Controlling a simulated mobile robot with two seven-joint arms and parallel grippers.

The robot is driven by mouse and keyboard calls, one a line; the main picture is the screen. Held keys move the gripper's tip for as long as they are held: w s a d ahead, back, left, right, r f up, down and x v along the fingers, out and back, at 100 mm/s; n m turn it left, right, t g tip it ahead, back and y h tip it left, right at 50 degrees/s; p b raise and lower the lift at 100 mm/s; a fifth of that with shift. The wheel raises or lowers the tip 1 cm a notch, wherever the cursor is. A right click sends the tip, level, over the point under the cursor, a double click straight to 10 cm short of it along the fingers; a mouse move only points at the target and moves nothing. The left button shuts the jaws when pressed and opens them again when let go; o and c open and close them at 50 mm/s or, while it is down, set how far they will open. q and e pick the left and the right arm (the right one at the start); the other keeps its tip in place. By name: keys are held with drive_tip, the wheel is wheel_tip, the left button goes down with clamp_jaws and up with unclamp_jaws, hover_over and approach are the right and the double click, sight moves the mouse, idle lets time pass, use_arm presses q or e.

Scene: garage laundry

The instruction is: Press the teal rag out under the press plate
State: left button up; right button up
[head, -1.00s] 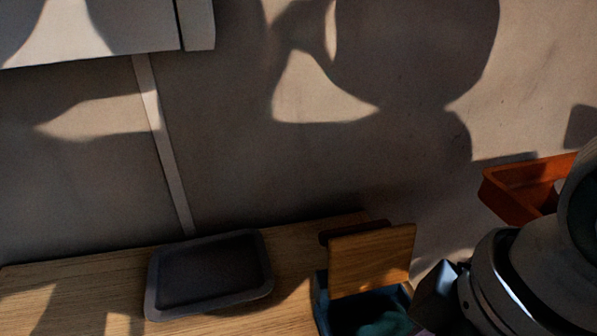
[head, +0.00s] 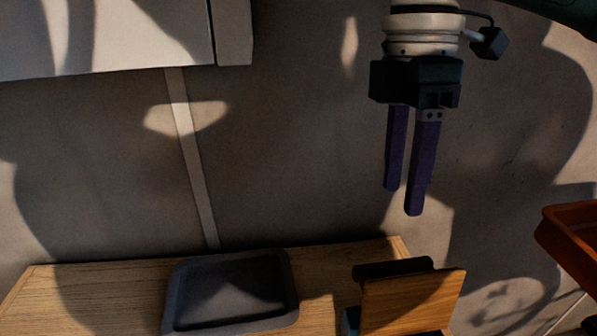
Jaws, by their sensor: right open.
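The press has a wooden plate (head: 412,303) standing raised, with a dark bar (head: 392,268) behind its top edge. A small part of the blue-grey basin (head: 350,321) shows below the plate at the bottom edge. The teal rag is out of view now. My right gripper (head: 403,202) hangs above the plate, pointing down. Its two purple fingers are apart, with nothing between them. It is clear of the plate. My left gripper is not in view.
A dark grey tray (head: 288,308) lies on the wooden bench (head: 105,290) left of the press. An orange-red bin (head: 573,240) is at the right edge. A pale cabinet (head: 120,38) hangs at the upper left. The wall behind is bare except for a vertical strip.

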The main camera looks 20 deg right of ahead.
sight(394, 263)
drive_tip(key=f, duration=0.3)
drive_tip(key=s+f, duration=0.1)
drive_tip(key=f, duration=0.2)
drive_tip(key=s+f, duration=0.1)
drive_tip(key=f, duration=0.2)
drive_tip(key=shift+s+a+f+b, duration=0.15)
drive_tip(key=shift+a+f+b, duration=0.05)
drive_tip(key=shift+f+b, duration=0.15)
drive_tip(key=shift+r, duration=0.1)
clamp_jaws()
idle(0.8)
